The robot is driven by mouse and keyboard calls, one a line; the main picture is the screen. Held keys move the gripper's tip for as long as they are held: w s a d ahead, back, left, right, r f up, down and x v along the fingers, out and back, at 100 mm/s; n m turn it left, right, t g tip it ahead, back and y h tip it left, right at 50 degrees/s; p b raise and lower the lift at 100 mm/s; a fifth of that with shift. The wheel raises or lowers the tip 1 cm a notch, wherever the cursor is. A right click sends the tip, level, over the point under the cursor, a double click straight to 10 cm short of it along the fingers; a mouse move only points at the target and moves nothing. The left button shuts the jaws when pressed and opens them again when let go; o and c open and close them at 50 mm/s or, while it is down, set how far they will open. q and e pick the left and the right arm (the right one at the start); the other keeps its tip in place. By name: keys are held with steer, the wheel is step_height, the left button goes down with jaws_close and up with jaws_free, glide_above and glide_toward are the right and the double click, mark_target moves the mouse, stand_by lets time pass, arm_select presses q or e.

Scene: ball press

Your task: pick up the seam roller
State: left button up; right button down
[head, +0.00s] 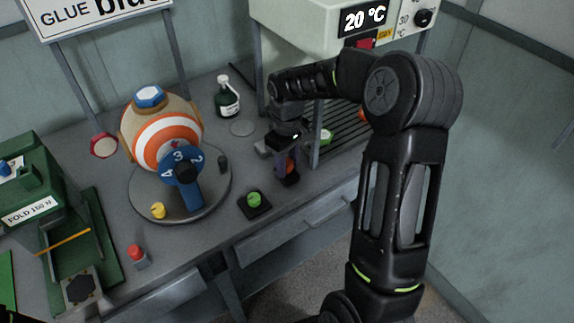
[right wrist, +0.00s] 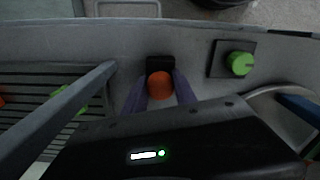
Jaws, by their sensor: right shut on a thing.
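The seam roller (right wrist: 160,85) shows as a rounded orange part between the two fingers of my right gripper (right wrist: 160,92) in the right wrist view. A black block or holder (right wrist: 160,66) is right beside it, toward the bench's front edge. In the head view my right gripper (head: 288,165) points down at the bench near its front edge, with the orange part (head: 291,168) just showing at its fingers. The gripper is shut on the roller. Most of the roller is hidden by the fingers and wrist, and I cannot tell if it is lifted. My left gripper is not in view.
A green knob (head: 254,200) on a black base is left of my gripper. A turntable (head: 218,194) with a striped ball (head: 168,140) and a blue numbered dial is farther left. A dark bottle (head: 228,102) stands behind. The press post (head: 316,135) and slatted grate (head: 345,140) are close on the right.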

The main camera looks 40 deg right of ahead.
steer(key=shift+r, duration=0.6)
step_height(320, 180, up, 2)
steer(key=shift+b, duration=0.35)
steer(key=s+b, duration=0.3)
steer(key=s, duration=1.5)
steer(key=shift+a, duration=0.2)
